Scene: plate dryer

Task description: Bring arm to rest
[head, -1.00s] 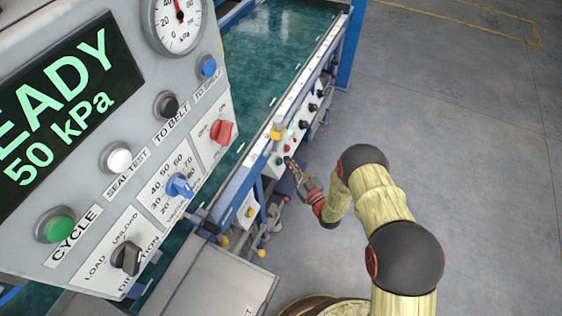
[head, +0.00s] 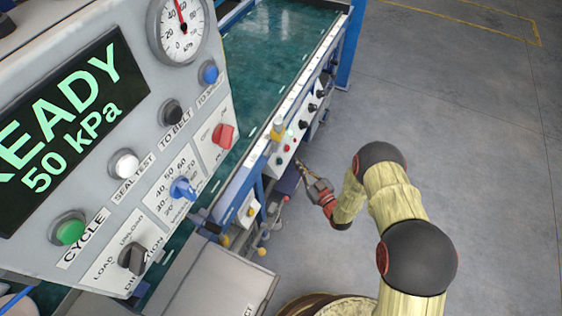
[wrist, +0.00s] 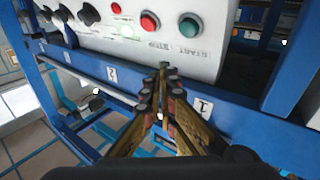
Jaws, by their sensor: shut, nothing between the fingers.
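My gripper (head: 303,170) is at the side of the belt machine in the head view, close to the small white control box (head: 281,155) on the blue frame. In the wrist view the fingers of my gripper (wrist: 164,70) meet at the tips and hold nothing. Behind them are a green START button (wrist: 189,27) and a red STOP button (wrist: 149,21) on the white box. The fingertips appear just below these buttons; I cannot tell the exact gap. My arm is bent over the floor at the right of the head view.
A large control panel (head: 95,215) reading READY 50 kPa fills the left. The green belt (head: 275,50) runs to the back. A blue rail (wrist: 85,62) passes below the white box. The grey floor (head: 460,130) at the right is open.

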